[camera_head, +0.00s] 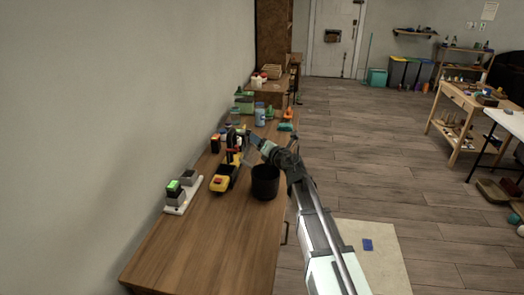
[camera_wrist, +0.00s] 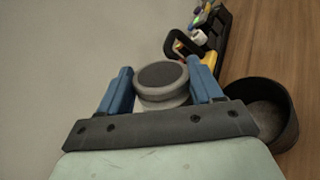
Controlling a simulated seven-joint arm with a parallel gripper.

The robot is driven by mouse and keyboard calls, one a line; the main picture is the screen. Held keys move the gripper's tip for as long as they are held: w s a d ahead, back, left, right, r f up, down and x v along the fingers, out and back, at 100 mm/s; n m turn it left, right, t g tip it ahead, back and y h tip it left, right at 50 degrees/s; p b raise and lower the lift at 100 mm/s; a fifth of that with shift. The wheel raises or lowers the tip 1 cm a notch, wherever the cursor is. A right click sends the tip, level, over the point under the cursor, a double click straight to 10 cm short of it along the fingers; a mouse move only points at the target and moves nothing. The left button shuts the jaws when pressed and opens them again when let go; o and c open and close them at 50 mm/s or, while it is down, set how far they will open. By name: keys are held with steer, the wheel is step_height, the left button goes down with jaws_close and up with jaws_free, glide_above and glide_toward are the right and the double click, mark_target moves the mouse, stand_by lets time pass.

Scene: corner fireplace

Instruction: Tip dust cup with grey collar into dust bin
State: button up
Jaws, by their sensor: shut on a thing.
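The dust cup with its grey collar (camera_wrist: 163,91) shows in the wrist view as a round, dark-ended piece between two blue fingers. My gripper (camera_wrist: 160,70) is shut on it. The dust bin (camera_wrist: 262,112) is a round black open tub to the right of the cup in the wrist view. In the head view the bin (camera_head: 265,182) stands upright on the wooden bench, and my wrist is above and behind it. The cup is apart from the bin's rim. The cup's contents are hidden.
A yellow and black tool (camera_head: 223,180) stands left of the bin. A white tray with grey and green blocks (camera_head: 183,193) is farther left, by the wall. Several bottles and boxes are at the back. The near part of the bench (camera_head: 205,245) is clear.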

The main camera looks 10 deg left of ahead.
step_height(320, 180, up, 3)
steer(key=n, duration=0.4)
steer(key=shift+r+t, duration=0.2)
steer(key=shift+t, duration=0.1)
steer(key=shift+r+n+t, duration=0.3)
steer(key=shift+r+n, duration=1.1)
steer(key=shift+n, duration=0.4)
